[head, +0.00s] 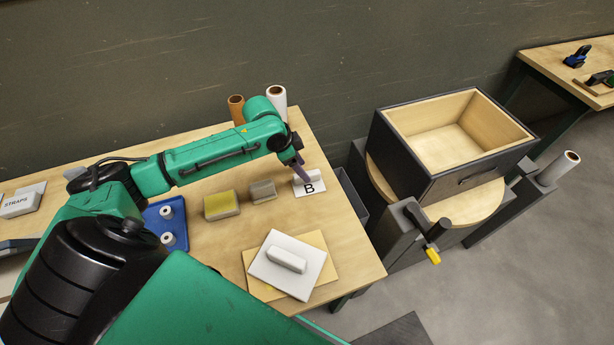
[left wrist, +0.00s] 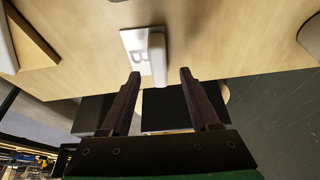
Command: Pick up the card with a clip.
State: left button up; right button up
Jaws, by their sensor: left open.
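The card (head: 309,188) is white with a black letter B and lies near the right edge of the wooden table. In the left wrist view the card (left wrist: 134,46) has a pale, bar-like clip (left wrist: 157,58) along one side. My left gripper (head: 304,176) is above the card, pointing down at it. In the left wrist view the open fingers (left wrist: 160,76) have the clip's near end roughly between their tips in the picture. Nothing is held, and I cannot tell the exact gap. In the head view the gripper hides part of the card's back. My right gripper is not in view.
A yellow-topped block (head: 222,205), a grey block (head: 263,190) and a blue tray (head: 181,236) with white spools stand left of the card. A white plate with a handle (head: 302,277) lies in front. Two rolls stand behind. An open wooden-lined box (head: 402,115) is to the right.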

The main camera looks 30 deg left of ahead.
pick_arm(q)
jog(key=shift+x, duration=1.15)
jog(key=shift+d, duration=0.1)
grip_shut()
jog(key=shift+r, duration=0.1)
